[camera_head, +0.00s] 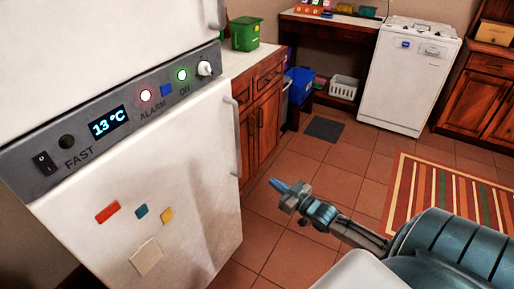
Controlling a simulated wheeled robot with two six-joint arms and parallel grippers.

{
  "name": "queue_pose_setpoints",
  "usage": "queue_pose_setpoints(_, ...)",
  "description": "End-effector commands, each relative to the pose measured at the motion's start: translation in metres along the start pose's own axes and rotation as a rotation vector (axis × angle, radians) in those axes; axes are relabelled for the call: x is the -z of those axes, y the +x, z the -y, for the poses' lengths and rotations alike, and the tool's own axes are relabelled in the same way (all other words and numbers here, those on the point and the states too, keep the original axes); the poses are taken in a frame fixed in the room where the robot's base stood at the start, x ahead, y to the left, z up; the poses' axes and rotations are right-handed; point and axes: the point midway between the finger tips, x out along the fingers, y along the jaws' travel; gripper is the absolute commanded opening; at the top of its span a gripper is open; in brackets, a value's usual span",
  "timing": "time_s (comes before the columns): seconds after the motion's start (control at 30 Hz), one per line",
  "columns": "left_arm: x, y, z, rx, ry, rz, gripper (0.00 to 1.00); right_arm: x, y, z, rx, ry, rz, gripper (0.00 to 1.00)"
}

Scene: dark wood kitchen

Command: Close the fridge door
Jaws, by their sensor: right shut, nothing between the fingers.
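The white fridge (120,190) fills the left side of the view. Its lower door bears small coloured magnets (142,212) and a pale note (147,257), with an upright handle (235,130) at its right edge. No clear gap shows along the lower door; I cannot tell whether it is fully shut. Only part of the upper door (100,45) shows. My right gripper (280,186) is shut and empty, over the floor to the right of the fridge and apart from it. My left gripper is not in view.
A grey control panel (122,122) crosses the fridge. Wooden cabinets (262,115) with a green bin (246,34) stand behind it. A white dishwasher (408,80) stands at the back. A striped rug (445,195) lies at right; the tiled floor between is mostly clear.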

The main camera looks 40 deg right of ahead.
Motion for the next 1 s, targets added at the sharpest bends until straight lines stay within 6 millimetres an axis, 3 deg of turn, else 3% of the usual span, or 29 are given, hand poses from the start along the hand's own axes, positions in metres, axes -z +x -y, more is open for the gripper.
queue_pose_setpoints(0.07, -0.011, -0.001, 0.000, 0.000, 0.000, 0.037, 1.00, 0.001, -0.003, 0.005, -0.001, 0.027, 0.009, 0.00)
queue_pose_setpoints(0.17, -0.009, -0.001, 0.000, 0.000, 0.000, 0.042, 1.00, -0.001, 0.000, 0.006, 0.000, 0.031, 0.010, 0.00)
queue_pose_setpoints(0.73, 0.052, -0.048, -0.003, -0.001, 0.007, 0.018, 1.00, -0.002, 0.047, 0.005, -0.002, 0.025, 0.006, 0.00)
queue_pose_setpoints(1.0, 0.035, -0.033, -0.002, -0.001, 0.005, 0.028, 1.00, 0.002, 0.062, 0.004, -0.004, 0.026, 0.006, 0.00)
